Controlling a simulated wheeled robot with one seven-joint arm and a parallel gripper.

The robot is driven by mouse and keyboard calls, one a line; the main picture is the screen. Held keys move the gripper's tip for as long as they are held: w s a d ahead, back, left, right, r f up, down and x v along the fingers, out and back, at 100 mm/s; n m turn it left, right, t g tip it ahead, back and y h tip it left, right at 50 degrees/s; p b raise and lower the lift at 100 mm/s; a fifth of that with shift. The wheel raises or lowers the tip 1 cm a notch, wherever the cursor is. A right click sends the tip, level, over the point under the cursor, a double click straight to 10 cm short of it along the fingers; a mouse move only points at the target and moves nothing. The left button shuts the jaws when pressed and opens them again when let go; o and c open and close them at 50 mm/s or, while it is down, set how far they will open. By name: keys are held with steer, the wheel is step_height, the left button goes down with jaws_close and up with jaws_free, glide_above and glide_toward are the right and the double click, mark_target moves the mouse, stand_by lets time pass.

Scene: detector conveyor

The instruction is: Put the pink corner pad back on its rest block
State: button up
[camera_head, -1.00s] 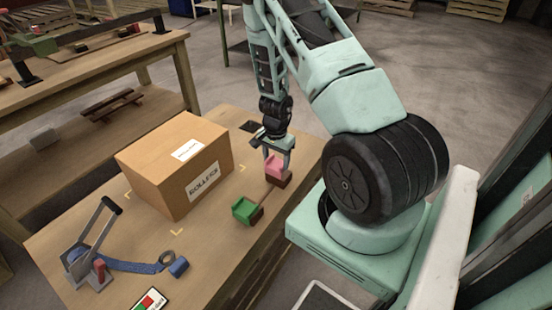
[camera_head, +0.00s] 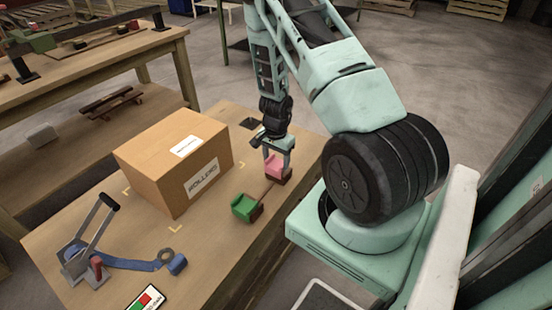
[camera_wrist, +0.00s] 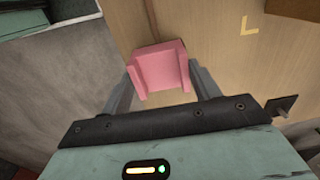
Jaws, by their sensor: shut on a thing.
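The pink corner pad (camera_head: 273,168) is at the right side of the table, beside the carton. My gripper (camera_head: 277,155) reaches down over it from above, shut on it. In the wrist view the pink pad (camera_wrist: 160,68) sits between the two grey fingers of my gripper (camera_wrist: 161,66), one at each side. A dark red-brown rest block (camera_head: 286,177) shows at the pad's lower right in the head view. The pad overlaps it in the picture; I cannot tell whether it is seated on it. The wrist view does not show the block clearly.
A cardboard carton (camera_head: 171,162) stands left of my gripper. A green corner pad (camera_head: 245,206) rests in front, against a brown block (camera_head: 257,212). A strapping tool (camera_head: 88,250) with blue strap lies at the front left. Yellow corner marks lie around the carton.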

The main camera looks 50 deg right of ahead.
steer(key=shift+f+b, duration=1.1)
steer(key=shift+f, duration=0.3)
steer(key=o, duration=1.1)
step_height(320, 180, up, 18)
steer(key=p, duration=0.3)
steer(key=shift+f+p, duration=0.25)
steer(key=shift+p, duration=0.05)
